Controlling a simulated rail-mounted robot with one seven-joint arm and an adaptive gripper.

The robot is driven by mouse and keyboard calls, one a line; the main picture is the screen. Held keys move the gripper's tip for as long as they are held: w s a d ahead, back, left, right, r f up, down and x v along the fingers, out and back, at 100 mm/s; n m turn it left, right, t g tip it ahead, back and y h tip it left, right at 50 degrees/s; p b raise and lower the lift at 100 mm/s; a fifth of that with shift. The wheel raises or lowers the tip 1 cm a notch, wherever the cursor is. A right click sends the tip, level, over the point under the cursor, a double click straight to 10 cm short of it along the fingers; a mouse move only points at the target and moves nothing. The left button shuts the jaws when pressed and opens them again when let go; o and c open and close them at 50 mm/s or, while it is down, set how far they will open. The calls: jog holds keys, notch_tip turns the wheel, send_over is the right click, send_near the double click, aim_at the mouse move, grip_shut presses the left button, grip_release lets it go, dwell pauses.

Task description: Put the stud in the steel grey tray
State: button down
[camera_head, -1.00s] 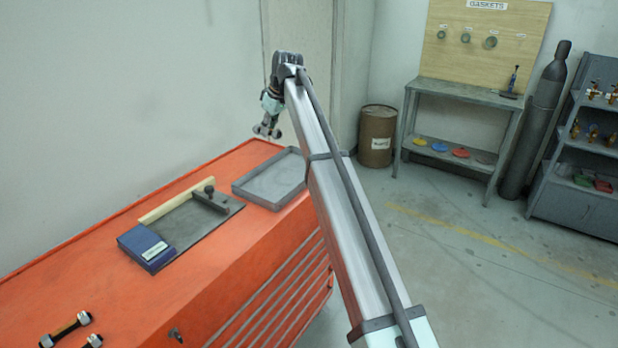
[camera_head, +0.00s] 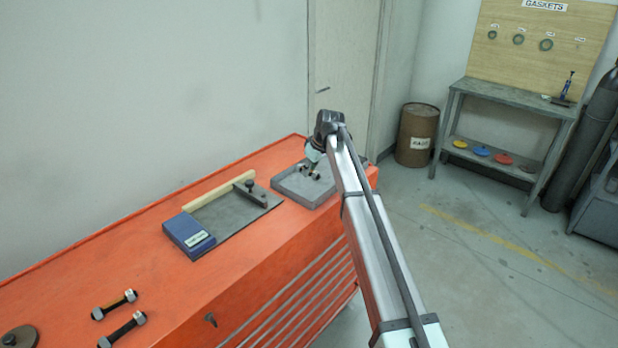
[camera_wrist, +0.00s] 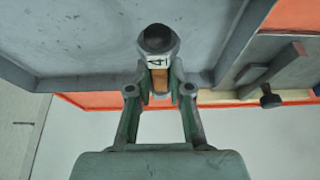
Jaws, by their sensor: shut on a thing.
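The steel grey tray (camera_head: 300,194) lies at the far end of the orange bench top, and its floor and rim also fill the upper part of the wrist view (camera_wrist: 85,40). My gripper (camera_wrist: 160,86) is shut on the stud (camera_wrist: 157,42). The stud has a dark nut end, an orange-brown shank and a small white label with a black mark. In the head view the stud (camera_head: 311,171) shows over the tray, below my wrist. I cannot tell whether it touches the tray floor. Part of the tray is hidden behind my arm.
A dark plate (camera_head: 232,222) with a blue box (camera_head: 188,235) and a wooden strip (camera_head: 215,190) lies left of the tray. Two more studs (camera_head: 115,304) (camera_head: 122,329) lie near the bench's front left. A wall stands behind the bench.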

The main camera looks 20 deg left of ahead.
aim_at(309, 186)
jog(key=shift+f+p, duration=0.6)
jog(key=shift+f, duration=1.5)
jog(key=shift+f, duration=0.15)
jog(key=c, duration=1.1)
grip_release()
jog(key=shift+r, duration=0.25)
jog(key=b+v, duration=0.3)
jog(key=v, duration=0.9)
jog(key=shift+f, duration=0.1)
